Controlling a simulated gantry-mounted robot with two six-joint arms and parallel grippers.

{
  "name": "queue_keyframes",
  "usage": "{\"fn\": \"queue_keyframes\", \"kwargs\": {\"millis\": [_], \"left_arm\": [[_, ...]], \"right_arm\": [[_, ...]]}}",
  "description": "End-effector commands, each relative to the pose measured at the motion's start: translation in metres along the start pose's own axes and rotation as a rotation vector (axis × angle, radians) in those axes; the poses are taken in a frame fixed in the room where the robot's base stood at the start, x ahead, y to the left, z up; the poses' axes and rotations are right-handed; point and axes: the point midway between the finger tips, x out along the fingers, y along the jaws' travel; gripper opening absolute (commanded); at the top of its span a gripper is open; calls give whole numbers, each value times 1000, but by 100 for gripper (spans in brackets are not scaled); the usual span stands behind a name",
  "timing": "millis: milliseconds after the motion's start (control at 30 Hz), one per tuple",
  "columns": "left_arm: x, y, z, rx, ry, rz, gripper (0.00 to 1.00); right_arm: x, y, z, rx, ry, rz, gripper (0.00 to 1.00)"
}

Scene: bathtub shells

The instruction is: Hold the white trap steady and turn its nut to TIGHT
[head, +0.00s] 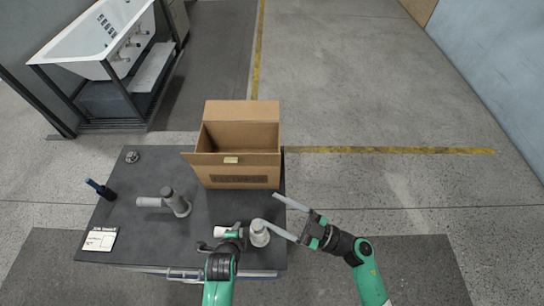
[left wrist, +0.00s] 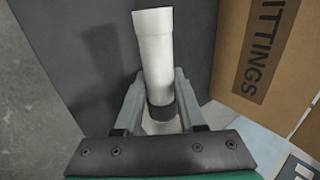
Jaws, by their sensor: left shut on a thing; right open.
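The white trap lies near the front edge of the dark table. Its pale pipe end (head: 221,232) points left, and its rounded body (head: 259,236) is on the right. In the left wrist view the white pipe (left wrist: 156,50) runs between my left gripper's fingers (left wrist: 158,85), with a dark band on it lower down. My left gripper (head: 236,232) is shut on the trap. My right gripper (head: 266,209) is open and empty, its fingers pointing left; the lower finger passes by the top of the trap's body. The nut and any TIGHT mark cannot be made out.
A grey trap (head: 172,203) lies to the left on the table (head: 130,190). An open cardboard box (head: 240,170) stands behind. A dark bottle-like object (head: 101,190), a small round part (head: 132,157) and a printed card (head: 101,240) are at left. A bathtub (head: 95,40) stands beyond.

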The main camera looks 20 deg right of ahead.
Motion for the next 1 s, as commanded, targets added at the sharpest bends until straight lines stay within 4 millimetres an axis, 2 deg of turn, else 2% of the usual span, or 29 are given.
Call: {"fn": "queue_keyframes", "kwargs": {"millis": [400,700,833,1000], "left_arm": [[0,0,0,0,0,-1,0],[0,0,0,0,0,-1,0],[0,0,0,0,0,-1,0],[0,0,0,0,0,-1,0]], "right_arm": [[46,33,-81,-124,173,5,76],[65,53,-141,-190,296,40,76],[65,62,-157,-198,331,75,76],[64,67,-165,-203,349,94,76]]}}
